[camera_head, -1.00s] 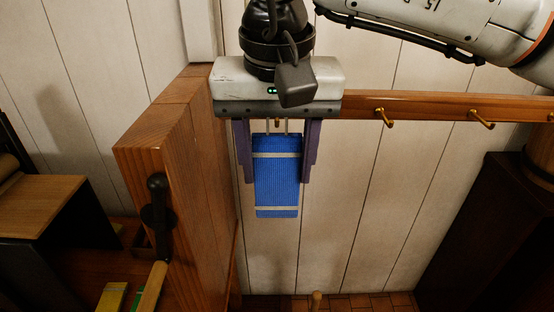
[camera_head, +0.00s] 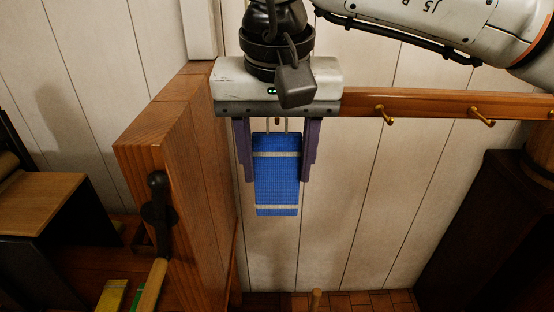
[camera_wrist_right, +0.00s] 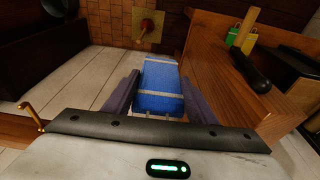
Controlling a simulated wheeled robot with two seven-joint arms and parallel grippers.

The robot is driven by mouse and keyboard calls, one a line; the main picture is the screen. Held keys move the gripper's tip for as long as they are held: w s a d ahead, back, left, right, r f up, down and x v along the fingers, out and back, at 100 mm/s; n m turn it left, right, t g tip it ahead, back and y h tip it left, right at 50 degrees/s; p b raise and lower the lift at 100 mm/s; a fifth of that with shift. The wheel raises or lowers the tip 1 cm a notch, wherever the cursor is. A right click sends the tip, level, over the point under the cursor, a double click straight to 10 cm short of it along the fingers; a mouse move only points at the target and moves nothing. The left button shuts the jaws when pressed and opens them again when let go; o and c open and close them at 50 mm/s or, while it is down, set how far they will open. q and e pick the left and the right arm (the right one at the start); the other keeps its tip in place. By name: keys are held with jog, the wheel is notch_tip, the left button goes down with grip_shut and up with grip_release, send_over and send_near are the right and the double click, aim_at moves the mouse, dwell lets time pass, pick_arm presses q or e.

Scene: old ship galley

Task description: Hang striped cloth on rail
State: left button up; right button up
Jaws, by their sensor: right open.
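The striped cloth (camera_head: 277,182), blue with pale bands near its top and bottom, hangs upright below the wooden rail (camera_head: 430,104). My right gripper (camera_head: 277,178) is in front of the rail's left part, pointing down, with one purple finger on each side of the cloth. The fingers are open, with a narrow gap beside the cloth. In the right wrist view the cloth (camera_wrist_right: 160,88) lies between the spread fingers (camera_wrist_right: 158,90). My left gripper is not in view.
Brass hooks (camera_head: 384,116) sit along the rail to the right. A thick wooden panel (camera_head: 185,170) with a black-fitted handle stands close left of my gripper. A dark cabinet (camera_head: 475,225) stands at the right. The white plank wall between is clear.

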jog(key=o, duration=1.2)
